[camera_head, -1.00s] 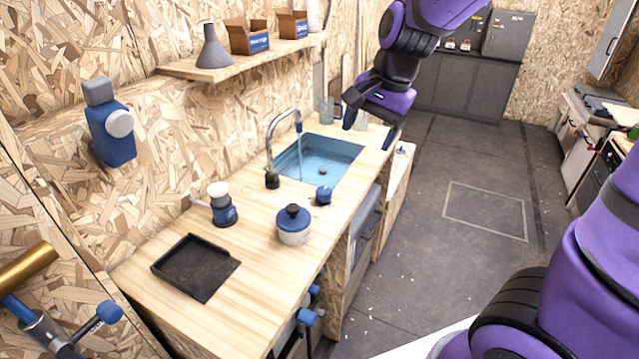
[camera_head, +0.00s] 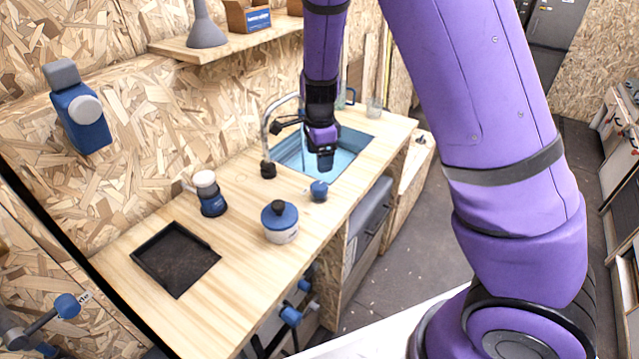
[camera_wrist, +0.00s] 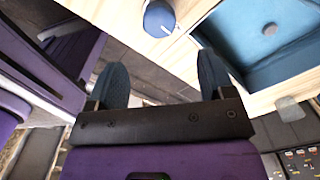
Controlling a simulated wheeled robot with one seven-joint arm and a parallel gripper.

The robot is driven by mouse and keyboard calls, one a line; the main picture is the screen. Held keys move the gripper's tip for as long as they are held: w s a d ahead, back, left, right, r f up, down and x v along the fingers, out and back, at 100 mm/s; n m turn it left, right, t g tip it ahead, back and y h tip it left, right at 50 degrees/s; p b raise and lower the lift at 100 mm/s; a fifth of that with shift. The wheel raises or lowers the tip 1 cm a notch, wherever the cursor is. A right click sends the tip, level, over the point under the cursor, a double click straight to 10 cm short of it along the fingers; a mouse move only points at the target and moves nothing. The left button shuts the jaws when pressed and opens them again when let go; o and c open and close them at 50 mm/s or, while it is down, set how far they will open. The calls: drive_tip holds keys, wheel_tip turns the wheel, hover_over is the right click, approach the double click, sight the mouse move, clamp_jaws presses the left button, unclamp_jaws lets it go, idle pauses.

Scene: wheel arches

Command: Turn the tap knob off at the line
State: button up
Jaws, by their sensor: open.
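The blue tap knob (camera_head: 318,190) stands on the wooden counter at the sink's near corner. In the wrist view the knob (camera_wrist: 159,18) shows a white line on its top. The curved grey tap (camera_head: 266,130) rises behind the blue sink (camera_head: 345,150); a thin water stream seems to fall from it, partly hidden by my gripper. My gripper (camera_head: 316,150) hangs over the sink, above and apart from the knob. In the wrist view my gripper (camera_wrist: 163,78) is open and empty, and the knob lies beyond its dark fingertips, roughly between them sideways.
A blue-lidded pot (camera_head: 280,222), a blue-and-white dispenser (camera_head: 211,193) and a black tray (camera_head: 175,258) stand on the counter (camera_head: 235,240). A glass (camera_head: 374,107) stands past the sink. The shelf (camera_head: 225,45) juts from the wall above.

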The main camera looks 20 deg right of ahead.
sight(320, 185)
wheel_tip(320, 185, down, 10)
drive_tip(key=shift+f, duration=0.1)
idle(0.4)
drive_tip(key=c, duration=0.9)
